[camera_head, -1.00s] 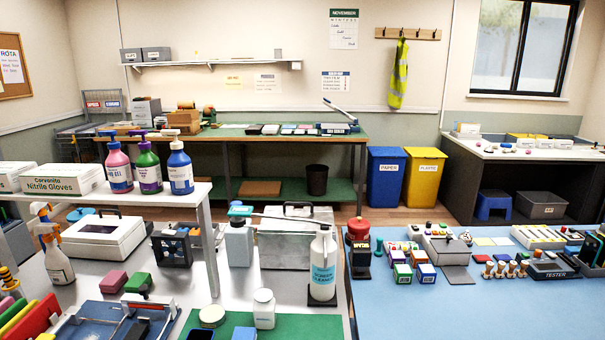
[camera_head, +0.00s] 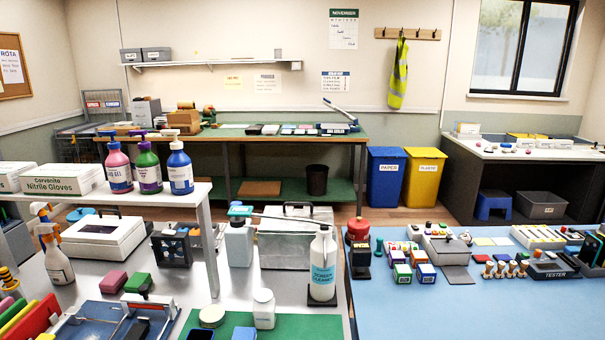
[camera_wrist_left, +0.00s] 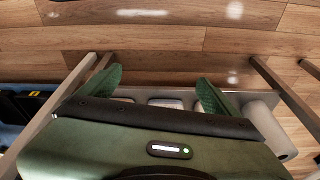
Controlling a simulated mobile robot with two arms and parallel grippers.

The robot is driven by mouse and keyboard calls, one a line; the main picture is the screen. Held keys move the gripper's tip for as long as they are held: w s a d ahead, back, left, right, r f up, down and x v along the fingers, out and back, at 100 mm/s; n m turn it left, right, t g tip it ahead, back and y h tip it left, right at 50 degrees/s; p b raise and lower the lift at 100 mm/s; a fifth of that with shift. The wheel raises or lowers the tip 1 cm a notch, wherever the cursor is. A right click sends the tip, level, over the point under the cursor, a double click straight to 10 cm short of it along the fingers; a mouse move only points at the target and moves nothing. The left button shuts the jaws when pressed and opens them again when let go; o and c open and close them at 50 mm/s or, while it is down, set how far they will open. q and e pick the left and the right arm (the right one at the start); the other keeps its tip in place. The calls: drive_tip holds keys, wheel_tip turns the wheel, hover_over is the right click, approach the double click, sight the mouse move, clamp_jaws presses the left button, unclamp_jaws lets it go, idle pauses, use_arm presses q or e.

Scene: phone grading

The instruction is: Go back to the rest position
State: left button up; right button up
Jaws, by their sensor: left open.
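My left gripper (camera_wrist_left: 157,92) shows in the left wrist view, with two green fingers standing wide apart above a dark bar on its green body. No object is held between the fingers. Beyond them are a pale grey surface (camera_wrist_left: 145,93) and wooden floor (camera_wrist_left: 160,42). Neither gripper shows in the head view, and my right gripper is in no frame.
In the head view a blue-topped bench (camera_head: 450,312) is at right, and a grey bench with a raised white shelf (camera_head: 100,200) at left. Slim legs (camera_wrist_left: 62,105) flank my left gripper in the wrist view.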

use_arm(q)
drive_tip(key=s+a+f+g, duration=0.1)
drive_tip(key=s+a+f, duration=0.2)
drive_tip(key=s+f, duration=1.6)
wheel_tip(320, 180, down, 4)
drive_tip(key=shift+a+r+g, duration=0.15)
drive_tip(key=shift+r+g, duration=0.1)
drive_tip(key=shift+g, duration=0.05)
drive_tip(key=shift+o, duration=0.5)
drive_tip(key=shift+s, duration=0.1)
